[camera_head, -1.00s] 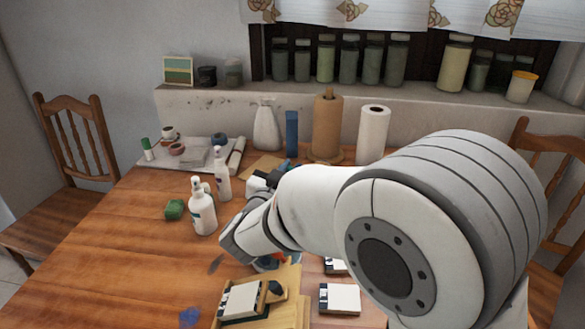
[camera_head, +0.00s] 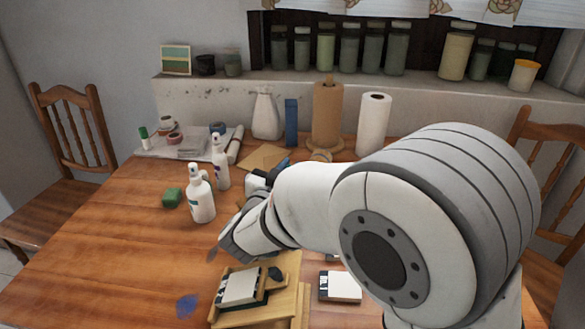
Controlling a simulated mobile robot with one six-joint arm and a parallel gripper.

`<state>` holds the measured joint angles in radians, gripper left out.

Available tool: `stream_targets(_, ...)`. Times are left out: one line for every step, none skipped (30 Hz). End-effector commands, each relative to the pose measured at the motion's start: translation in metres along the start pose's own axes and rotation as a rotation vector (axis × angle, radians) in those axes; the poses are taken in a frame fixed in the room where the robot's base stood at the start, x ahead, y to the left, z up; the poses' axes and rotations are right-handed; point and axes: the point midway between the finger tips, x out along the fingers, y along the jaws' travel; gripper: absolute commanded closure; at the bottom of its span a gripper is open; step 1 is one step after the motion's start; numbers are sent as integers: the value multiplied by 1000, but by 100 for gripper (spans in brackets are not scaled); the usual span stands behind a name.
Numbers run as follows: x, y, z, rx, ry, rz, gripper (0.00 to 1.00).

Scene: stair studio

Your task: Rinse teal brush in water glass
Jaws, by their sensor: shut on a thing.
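I see no teal brush and no water glass that I can make out. My arm covers the middle and right of the table in the head view. Its jaws are hidden behind my own white wrist, so what they hold does not show. A small blue thing shows just behind the arm, too covered to name.
A white spray bottle (camera_head: 201,198) and a second one (camera_head: 220,165) stand left of my wrist. A green sponge-like block (camera_head: 172,198) lies beside them. A wooden stand (camera_head: 290,302) and a white block (camera_head: 340,287) are in front. The table's left side is mostly clear.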

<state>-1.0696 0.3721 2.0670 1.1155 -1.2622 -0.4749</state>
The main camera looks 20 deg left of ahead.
Motion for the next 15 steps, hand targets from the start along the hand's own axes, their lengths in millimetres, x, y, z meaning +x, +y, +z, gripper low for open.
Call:
stream_targets(0, 0, 0, 0, 0, 0, 100)
stream_targets(0, 0, 0, 0, 0, 0, 100)
stream_targets(1, 0, 0, 0, 0, 0, 100)
stream_targets(2, 0, 0, 0, 0, 0, 100)
stream_targets(2, -1, 0, 0, 0, 0, 100)
stream_targets(4, -1, 0, 0, 0, 0, 100)
stream_targets(5, -1, 0, 0, 0, 0, 100)
stream_targets(6, -2, 0, 0, 0, 0, 100)
stream_targets(7, -2, 0, 0, 0, 0, 100)
stream_targets(8, -3, 0, 0, 0, -1, 100)
stream_targets(9, -3, 0, 0, 0, -1, 100)
stream_targets(10, -3, 1, 0, 0, -1, 100)
stream_targets(11, -4, 1, 0, 0, -1, 100)
stream_targets(11, -4, 1, 0, 0, -2, 100)
stream_targets(11, -3, 1, 0, 0, -2, 100)
